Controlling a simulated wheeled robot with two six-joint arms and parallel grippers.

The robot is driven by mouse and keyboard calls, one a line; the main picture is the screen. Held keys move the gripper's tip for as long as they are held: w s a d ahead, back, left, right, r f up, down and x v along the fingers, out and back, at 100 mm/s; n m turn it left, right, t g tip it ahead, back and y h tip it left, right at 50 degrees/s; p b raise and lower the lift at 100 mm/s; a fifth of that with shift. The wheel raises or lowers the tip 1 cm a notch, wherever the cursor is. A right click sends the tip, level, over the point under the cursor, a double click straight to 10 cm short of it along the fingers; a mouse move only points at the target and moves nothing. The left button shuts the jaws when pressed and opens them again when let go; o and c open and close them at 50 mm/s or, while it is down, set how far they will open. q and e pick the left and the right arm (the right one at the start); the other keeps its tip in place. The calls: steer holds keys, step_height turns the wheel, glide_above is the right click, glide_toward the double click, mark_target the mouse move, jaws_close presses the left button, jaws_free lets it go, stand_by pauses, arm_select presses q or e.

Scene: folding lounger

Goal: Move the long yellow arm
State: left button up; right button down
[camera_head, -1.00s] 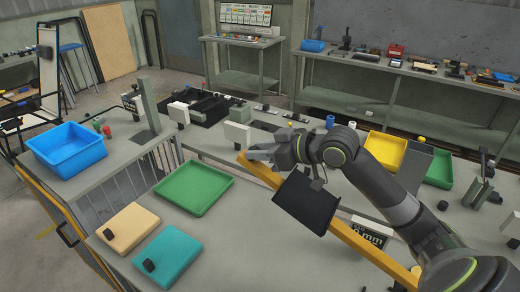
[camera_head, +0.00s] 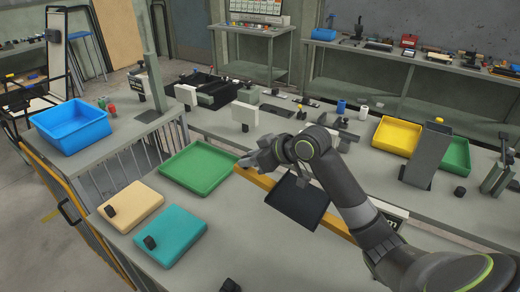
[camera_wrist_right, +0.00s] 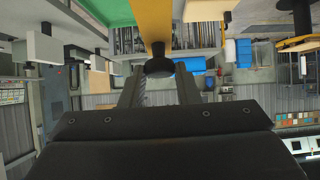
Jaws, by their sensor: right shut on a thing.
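The long yellow arm (camera_head: 262,181) is a straight bar above the grey bench, slanting from beside the green tray down to the right. Its middle is partly hidden behind a dark plate on my right wrist. My right gripper (camera_head: 257,160) is at the bar's far left end. In the right wrist view a round black knob (camera_wrist_right: 160,67) sits on the yellow arm (camera_wrist_right: 154,25), between the two fingers of my right gripper (camera_wrist_right: 158,78), which is shut on it. My left gripper is not in view.
The green tray (camera_head: 222,180) lies just left of the bar's end. Beige (camera_head: 132,207) and teal (camera_head: 178,240) pads with black knobs lie nearer left. A white block (camera_head: 244,113) on a post stands behind. The bench front is mostly clear.

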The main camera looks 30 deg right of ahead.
step_height(320, 180, down, 15)
steer(key=w+a+g+h+b, duration=0.1)
steer(key=g+b, duration=0.1)
steer(key=b, duration=0.2)
steer(key=shift+w+b, duration=0.3)
steer(key=shift+a, duration=0.1)
steer(key=c, duration=1.3)
jaws_free()
steer(key=shift+w+a+f, duration=0.1)
steer(key=shift+w, duration=0.05)
steer(key=shift+c, duration=0.2)
steer(key=shift+o, duration=1.2)
steer(key=shift+w+f, duration=0.1)
steer(key=shift+w, duration=0.3)
glide_toward(270, 183)
steer(key=x, duration=0.5)
steer(key=shift+w+f, duration=0.1)
steer(key=shift+w, duration=0.05)
steer(key=shift+a, duration=0.1)
